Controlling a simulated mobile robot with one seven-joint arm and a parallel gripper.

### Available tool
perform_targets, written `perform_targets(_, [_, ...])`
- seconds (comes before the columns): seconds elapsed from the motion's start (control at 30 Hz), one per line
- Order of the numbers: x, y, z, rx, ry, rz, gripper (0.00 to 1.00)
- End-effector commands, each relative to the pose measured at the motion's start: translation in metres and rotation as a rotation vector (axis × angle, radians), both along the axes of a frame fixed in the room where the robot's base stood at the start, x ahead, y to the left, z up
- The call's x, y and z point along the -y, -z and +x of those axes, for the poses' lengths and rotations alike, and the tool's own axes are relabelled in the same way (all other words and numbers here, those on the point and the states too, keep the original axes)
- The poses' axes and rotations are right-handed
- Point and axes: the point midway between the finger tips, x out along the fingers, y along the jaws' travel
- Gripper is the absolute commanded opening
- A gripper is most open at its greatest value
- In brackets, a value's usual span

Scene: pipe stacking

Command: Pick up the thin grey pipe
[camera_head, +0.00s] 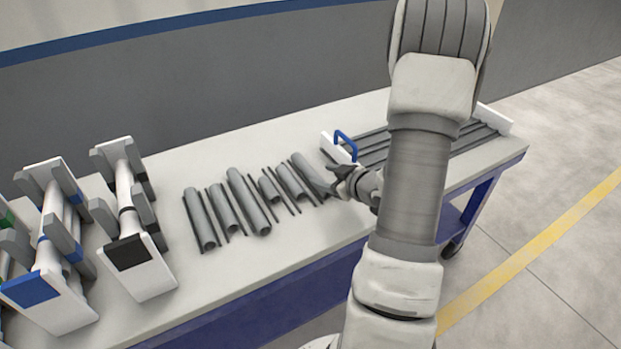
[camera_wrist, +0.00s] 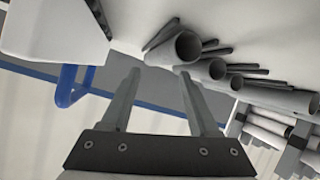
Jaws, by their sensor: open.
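Several thin dark grey pipes lie on the table between thicker grey pipes; one thin pipe (camera_head: 217,213) is toward the left of the row. Which one the task means I cannot tell. In the wrist view a thin pipe (camera_wrist: 160,34) lies beside the nearest thick pipe (camera_wrist: 184,47), and another thin pipe (camera_wrist: 216,51) lies to its right. My gripper (camera_wrist: 159,72) is open with nothing between its fingers. In the head view my gripper (camera_head: 340,180) is at the right end of the row, close to the last thick pipe (camera_head: 308,174); its fingers are small there.
A slotted rack with a blue handle (camera_head: 345,146) stands on the table (camera_head: 300,238) to the right, partly behind my arm. White stands holding pipes, one with a black panel (camera_head: 128,252), are at the left. A grey wall (camera_head: 200,80) runs behind. The table front is clear.

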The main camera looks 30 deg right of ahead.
Motion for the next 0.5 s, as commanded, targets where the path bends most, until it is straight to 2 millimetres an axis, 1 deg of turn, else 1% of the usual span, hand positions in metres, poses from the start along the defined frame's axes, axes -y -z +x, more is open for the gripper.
perform_targets(0.17, [-0.001, 0.007, 0.01, -0.001, -0.001, 0.0, 0.61])
perform_targets(0.37, [-0.003, 0.024, 0.034, -0.001, -0.003, -0.001, 0.61])
perform_targets(0.5, [-0.004, 0.029, 0.048, 0.0, -0.001, 0.0, 0.61])
